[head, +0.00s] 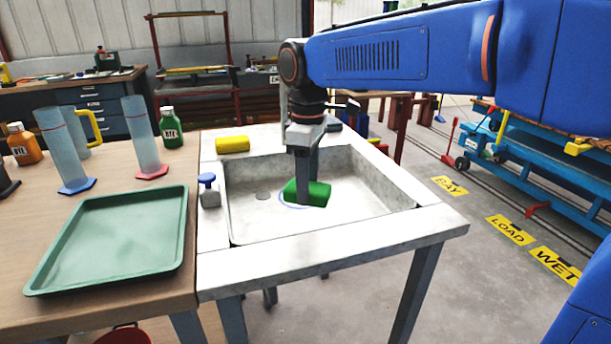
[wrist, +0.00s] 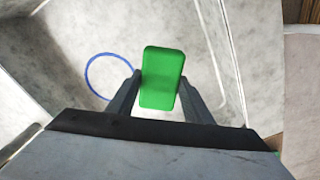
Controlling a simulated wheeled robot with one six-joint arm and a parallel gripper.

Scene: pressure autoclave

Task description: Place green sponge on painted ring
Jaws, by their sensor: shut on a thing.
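The green sponge (head: 318,193) is held between the fingers of my gripper (head: 303,192), down inside the grey sink basin (head: 370,195). In the wrist view the sponge (wrist: 162,75) stands out between the two fingertips of the gripper (wrist: 160,88). The painted ring is a blue circle (head: 281,199) on the basin floor, partly hidden by the gripper and sponge in the head view. In the wrist view the ring (wrist: 87,82) lies to the left of the sponge, apart from it. I cannot tell how high the sponge is above the floor.
A yellow sponge (head: 232,145) lies on the sink's back rim. A blue-topped dispenser (head: 208,190) stands on the left rim. A green tray (head: 112,245), measuring cylinders (head: 143,140) and dye bottles (head: 170,128) are on the wooden table. The basin walls surround my gripper.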

